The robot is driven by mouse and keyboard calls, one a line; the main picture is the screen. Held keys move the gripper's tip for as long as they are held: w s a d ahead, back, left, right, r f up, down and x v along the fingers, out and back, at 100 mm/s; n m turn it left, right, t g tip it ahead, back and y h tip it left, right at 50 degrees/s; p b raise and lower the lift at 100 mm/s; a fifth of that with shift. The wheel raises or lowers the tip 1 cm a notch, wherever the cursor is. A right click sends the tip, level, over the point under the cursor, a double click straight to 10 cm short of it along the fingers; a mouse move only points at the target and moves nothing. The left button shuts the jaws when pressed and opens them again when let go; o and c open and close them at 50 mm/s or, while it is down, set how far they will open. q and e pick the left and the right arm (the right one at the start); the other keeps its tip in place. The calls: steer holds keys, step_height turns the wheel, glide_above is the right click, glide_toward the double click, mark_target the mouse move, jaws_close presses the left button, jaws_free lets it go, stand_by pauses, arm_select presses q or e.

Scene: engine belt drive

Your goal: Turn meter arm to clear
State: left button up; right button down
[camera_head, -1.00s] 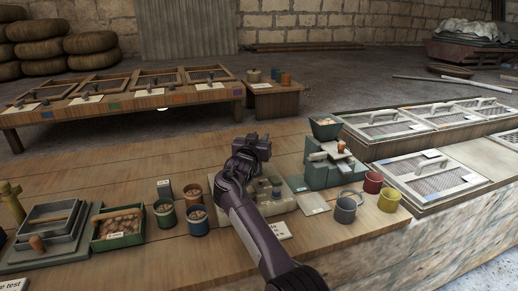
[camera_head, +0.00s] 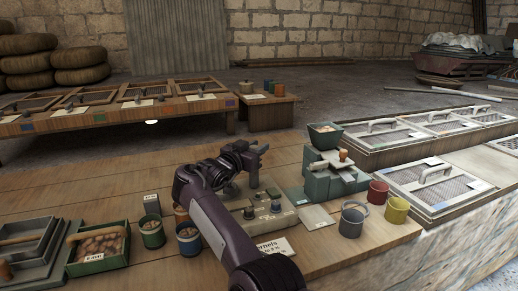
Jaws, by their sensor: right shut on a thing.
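The grey-green stepped device (camera_head: 318,186) stands on the wooden bench, with a green hopper (camera_head: 325,137) above it. A pale bar and a small wooden knob (camera_head: 343,155) are on its top; I cannot tell for certain which part is the meter arm. My right gripper (camera_head: 260,156) is left of this device and apart from it, above a pale plate (camera_head: 283,220) with small dark knobs. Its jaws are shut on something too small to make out. My own forearm hides part of the plate. My left gripper is not in view.
A grey mug (camera_head: 351,221), a red cup (camera_head: 378,192) and a yellow cup (camera_head: 396,210) stand right of the plate. Mesh-lidded boxes (camera_head: 440,187) line the right. The bench's back left is clear.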

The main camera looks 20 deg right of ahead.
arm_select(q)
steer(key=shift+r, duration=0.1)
arm_select(e)
steer(key=c, duration=1.1)
jaws_free()
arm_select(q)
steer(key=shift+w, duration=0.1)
